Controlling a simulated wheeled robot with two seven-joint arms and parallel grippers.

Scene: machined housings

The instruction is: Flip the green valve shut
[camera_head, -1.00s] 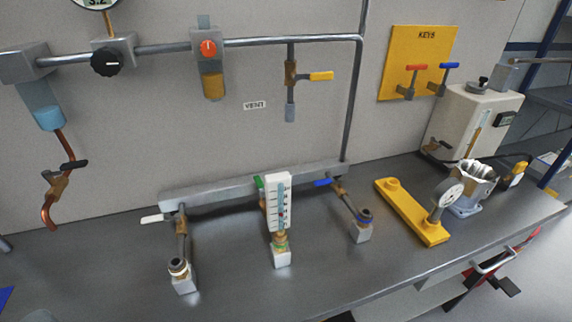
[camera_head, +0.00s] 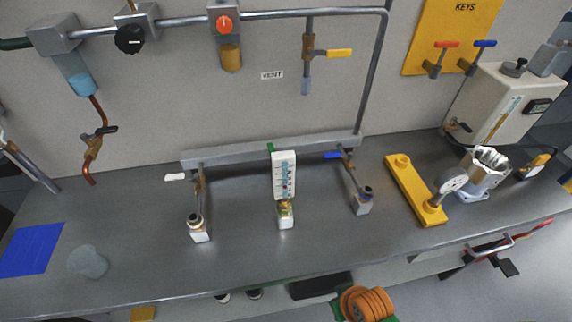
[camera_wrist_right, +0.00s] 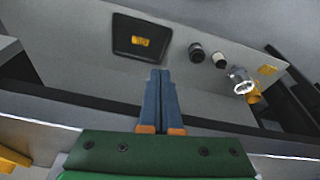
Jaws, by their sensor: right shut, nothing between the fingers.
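The green valve handle (camera_head: 270,147) shows as a small green piece at the upper left of a white scaled gauge (camera_head: 284,178). The gauge hides most of the valve, so I cannot tell the handle's full angle. The gauge stands on a middle outlet with a pale block (camera_head: 286,222), in front of the grey manifold bar (camera_head: 230,155). My right gripper (camera_wrist_right: 160,76) shows in the right wrist view, its blue fingers together and empty. It is away from the valve, over other surfaces. My left gripper is not in view.
A white-handled valve (camera_head: 176,177) is left of the gauge and a blue-handled valve (camera_head: 333,155) right. A blue mat (camera_head: 32,249) is left.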

